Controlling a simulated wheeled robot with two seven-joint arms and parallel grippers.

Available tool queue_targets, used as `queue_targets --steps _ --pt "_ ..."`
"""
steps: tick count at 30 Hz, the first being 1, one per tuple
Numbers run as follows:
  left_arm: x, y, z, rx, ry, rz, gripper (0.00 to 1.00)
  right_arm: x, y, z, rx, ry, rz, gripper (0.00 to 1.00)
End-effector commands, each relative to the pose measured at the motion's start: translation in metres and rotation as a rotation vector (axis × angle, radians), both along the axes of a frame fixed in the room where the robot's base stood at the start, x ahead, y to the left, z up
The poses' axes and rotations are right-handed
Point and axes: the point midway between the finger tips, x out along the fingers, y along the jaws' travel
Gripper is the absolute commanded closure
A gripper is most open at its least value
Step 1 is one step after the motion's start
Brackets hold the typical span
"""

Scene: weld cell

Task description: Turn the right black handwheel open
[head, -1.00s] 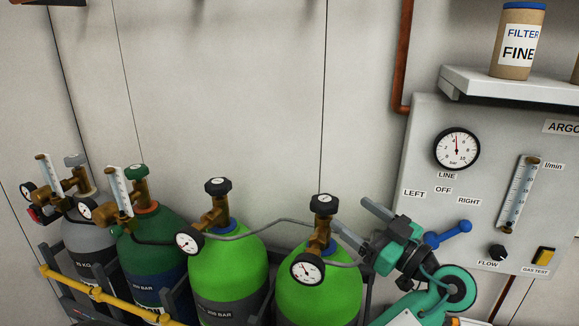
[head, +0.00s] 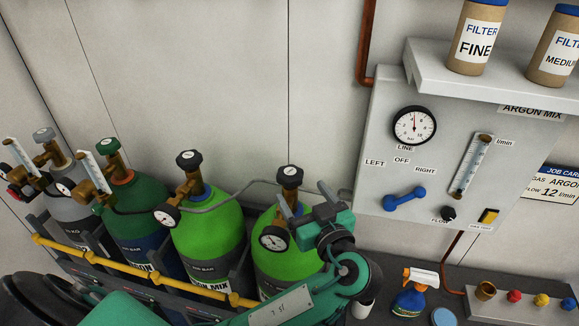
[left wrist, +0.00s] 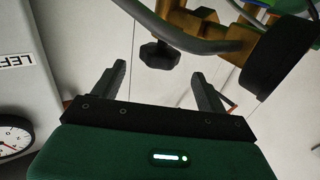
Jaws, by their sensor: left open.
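The right black handwheel (head: 290,175) tops the brass valve of the right bright green cylinder (head: 275,258). A second black handwheel (head: 189,158) tops the left bright green cylinder (head: 208,240). My left gripper (head: 304,197) is open and empty, just right of and slightly below the right handwheel. In the left wrist view a black handwheel (left wrist: 160,55) shows between the open fingers (left wrist: 160,75), near the tips and apart from both. It appears to be the right one. The right valve is partly hidden by the gripper. My right gripper is not in view.
A pressure gauge (head: 274,238) and hose sit close to the right valve. The wall panel (head: 375,140) with a blue lever (head: 405,199) is to the right. A yellow bar (head: 120,270) runs before the cylinders. A spray bottle (head: 411,298) stands on the bench.

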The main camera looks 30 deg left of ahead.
Motion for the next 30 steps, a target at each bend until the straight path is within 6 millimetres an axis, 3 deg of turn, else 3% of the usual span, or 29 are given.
queue_targets --steps 4,12,25,26,30 --pt "0.018 0.023 0.006 0.006 0.001 0.003 0.25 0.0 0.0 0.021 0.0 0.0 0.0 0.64" --pt "0.041 0.052 0.003 0.004 0.0 0.002 0.25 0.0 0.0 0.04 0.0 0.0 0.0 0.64" --pt "0.047 0.059 0.0 0.001 0.001 0.002 0.25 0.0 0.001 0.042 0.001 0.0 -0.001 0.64" --pt "0.047 0.059 0.0 0.0 0.0 0.002 0.27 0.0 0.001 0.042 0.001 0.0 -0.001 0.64" --pt "0.047 0.059 0.0 0.0 0.0 0.002 0.54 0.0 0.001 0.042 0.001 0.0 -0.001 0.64"
